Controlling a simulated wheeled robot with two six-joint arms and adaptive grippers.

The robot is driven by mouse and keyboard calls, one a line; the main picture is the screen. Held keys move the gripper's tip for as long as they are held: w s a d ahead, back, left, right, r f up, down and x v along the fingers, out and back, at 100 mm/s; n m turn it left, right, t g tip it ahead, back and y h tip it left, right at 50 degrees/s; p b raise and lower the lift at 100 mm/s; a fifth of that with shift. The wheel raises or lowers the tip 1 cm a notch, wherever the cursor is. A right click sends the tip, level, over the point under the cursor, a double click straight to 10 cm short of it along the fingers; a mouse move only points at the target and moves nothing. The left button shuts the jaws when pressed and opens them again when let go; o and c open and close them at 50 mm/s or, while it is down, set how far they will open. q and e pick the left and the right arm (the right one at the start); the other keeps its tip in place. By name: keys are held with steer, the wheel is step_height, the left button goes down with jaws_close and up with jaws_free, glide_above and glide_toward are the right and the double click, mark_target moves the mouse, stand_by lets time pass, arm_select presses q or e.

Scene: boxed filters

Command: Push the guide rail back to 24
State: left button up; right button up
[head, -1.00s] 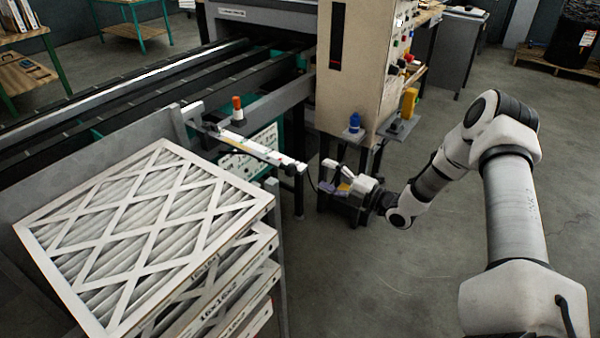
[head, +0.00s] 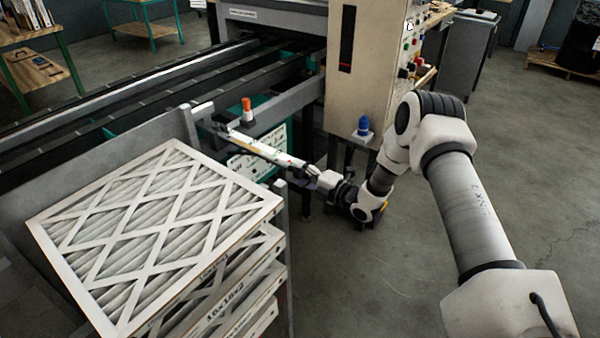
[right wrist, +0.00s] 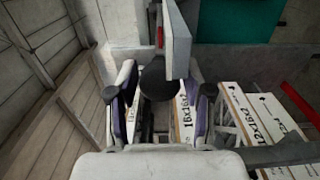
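A pale bar with small coloured marks (head: 262,151), apparently part of the guide rail assembly, runs from the conveyor side towards my right arm. Its scale figures are too small to read, so I cannot tell the setting. My right gripper (head: 312,178) is at the near end of this bar. In the right wrist view, my right gripper (right wrist: 167,100) has its fingers spread on either side of a dark round knob (right wrist: 158,80) at the end of a grey bar (right wrist: 177,40). Contact with the knob cannot be made out. My left gripper is out of view.
A stack of boxed filters (head: 160,225) stands left of the bar. An orange-topped post (head: 247,108) rises behind the bar. A beige control cabinet (head: 350,90) with a blue knob (head: 363,126) stands close behind my right arm.

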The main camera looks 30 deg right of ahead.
mark_target(287, 165)
jaws_close()
steer(key=shift+w+a+f+b, duration=0.15)
steer(key=shift+w+b, duration=0.15)
steer(key=shift+b, duration=0.05)
steer(key=b+x, duration=0.2)
steer(key=x, duration=0.1)
steer(key=shift+w+a, duration=0.15)
steer(key=shift+w, duration=0.3)
steer(key=o, duration=0.6)
jaws_free()
steer(key=v, duration=1.2)
